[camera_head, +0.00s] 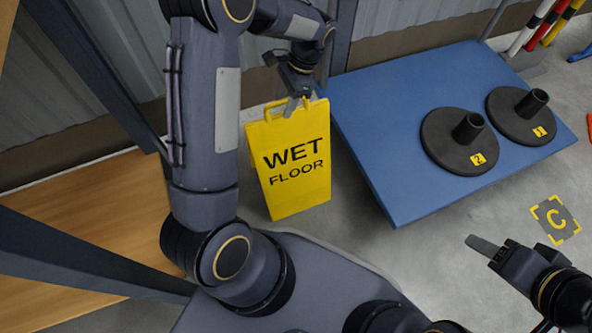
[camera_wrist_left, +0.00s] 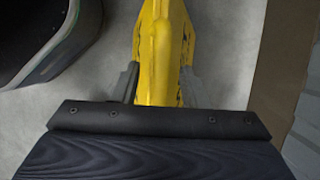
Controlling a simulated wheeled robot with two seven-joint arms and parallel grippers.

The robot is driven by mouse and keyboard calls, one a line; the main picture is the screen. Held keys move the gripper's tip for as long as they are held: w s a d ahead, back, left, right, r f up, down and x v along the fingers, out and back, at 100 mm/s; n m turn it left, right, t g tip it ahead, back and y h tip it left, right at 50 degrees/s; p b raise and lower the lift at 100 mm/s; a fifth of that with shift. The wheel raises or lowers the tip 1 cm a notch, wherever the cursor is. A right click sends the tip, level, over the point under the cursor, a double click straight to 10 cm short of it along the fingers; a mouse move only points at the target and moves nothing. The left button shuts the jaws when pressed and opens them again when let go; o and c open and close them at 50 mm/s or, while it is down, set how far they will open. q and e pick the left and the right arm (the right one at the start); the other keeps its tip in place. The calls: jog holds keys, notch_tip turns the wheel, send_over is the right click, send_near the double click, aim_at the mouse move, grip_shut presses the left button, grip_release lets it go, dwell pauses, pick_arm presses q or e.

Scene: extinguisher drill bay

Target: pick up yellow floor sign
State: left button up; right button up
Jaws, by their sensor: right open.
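The yellow floor sign (camera_head: 297,185), lettered WET FLOOR, stands upright on the grey floor left of the blue platform. A yellow handle loop shows at its top. My left gripper (camera_head: 293,106) is at the sign's top edge, with one finger in front of the panel. In the left wrist view the yellow sign (camera_wrist_left: 162,45) fills the space between the fingers of my left gripper (camera_wrist_left: 160,82), with no clear gap on either side. My right gripper (camera_head: 484,248) is open and empty over the floor at the lower right; one finger shows clearly.
The blue platform (camera_head: 375,150) holds two round black bases (camera_head: 455,155) (camera_head: 510,125) with yellow number tags. Striped posts (camera_head: 545,22) stand at the upper right. A floor marking C (camera_head: 556,218) lies at the right. Wooden boards (camera_head: 95,215) and a dark frame are at the left.

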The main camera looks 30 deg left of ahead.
pick_arm(q)
jog(key=shift+r, duration=0.1)
grip_shut()
dwell(1.2)
